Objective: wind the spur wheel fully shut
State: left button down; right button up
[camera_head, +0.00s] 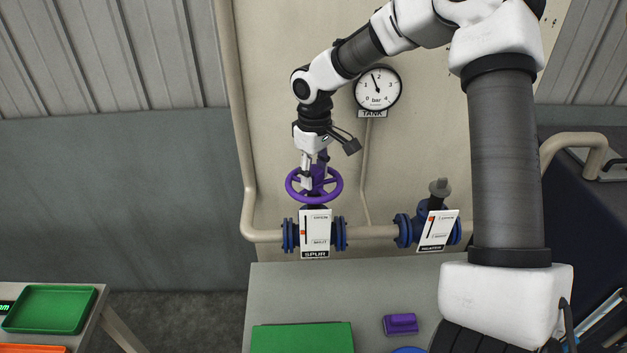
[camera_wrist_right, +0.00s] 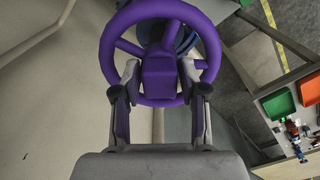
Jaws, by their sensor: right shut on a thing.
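The purple spur wheel (camera_head: 338,184) sits on the valve above the white plate marked SPUR (camera_head: 316,232). The plate has labels at top and bottom, and a small red marker (camera_head: 304,232) shows near its left edge, about mid-height. My right gripper (camera_head: 309,180) reaches down onto the wheel from above. In the right wrist view, its two fingers (camera_wrist_right: 158,85) are closed on either side of the purple block at the wheel's centre, inside the rim (camera_wrist_right: 107,48). The valve body below is partly hidden. My left gripper is not in view.
A tank gauge (camera_head: 378,88) hangs on the panel, needle between 1 and 2 bar. A second valve (camera_head: 438,230) with a tilted plate stands right of the spur valve. Below are a grey bench with a green surface (camera_head: 302,338) and a purple block (camera_head: 400,324). A green tray (camera_head: 50,309) is at left.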

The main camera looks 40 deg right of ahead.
jog(key=m, duration=0.3)
jog(key=m+b, duration=0.1)
jog(key=m, duration=0.2)
jog(key=shift+f+m+b, duration=0.2)
jog(key=shift+m+b, duration=0.1)
jog(key=m+b, duration=0.2)
jog(key=m, duration=0.4)
jog(key=shift+m, duration=0.3)
jog(key=m+b, duration=0.1)
jog(key=m, duration=0.3)
jog(key=shift+f+m+b, duration=0.1)
jog(key=shift+m+b, duration=0.2)
jog(key=shift+b, duration=0.1)
jog(key=shift+m, duration=0.7)
jog(key=shift+r+m, duration=0.3)
jog(key=shift+m, duration=0.1)
jog(key=shift+f, duration=0.1)
